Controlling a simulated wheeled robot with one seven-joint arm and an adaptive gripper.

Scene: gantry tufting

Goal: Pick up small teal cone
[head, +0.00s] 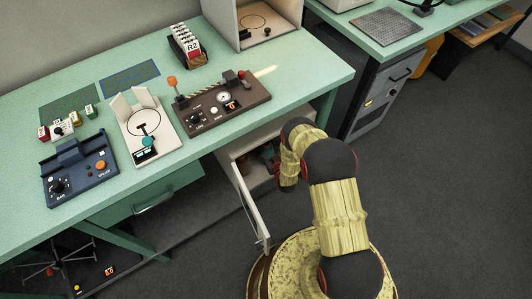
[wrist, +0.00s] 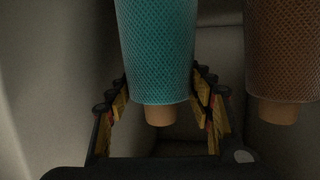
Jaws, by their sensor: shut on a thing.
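The teal cone (wrist: 158,50) fills the upper middle of the wrist view, with a tan core end (wrist: 160,114) pointing down in the picture. My gripper (wrist: 161,86) has a finger on each side of it and is shut on it. The cone's far end is cut off by the top of the frame, and I cannot tell whether it is lifted off its support. In the head view my arm reaches into the open cabinet (head: 238,172) under the bench, where a small bit of teal shows; the gripper is mostly hidden there.
A brown cone (wrist: 286,50) stands close to the right of the teal one. Pale cabinet walls (wrist: 45,70) are near on the left. The cabinet door (head: 252,215) stands open left of my arm. The green bench (head: 300,75) lies above, and the floor to the right is clear.

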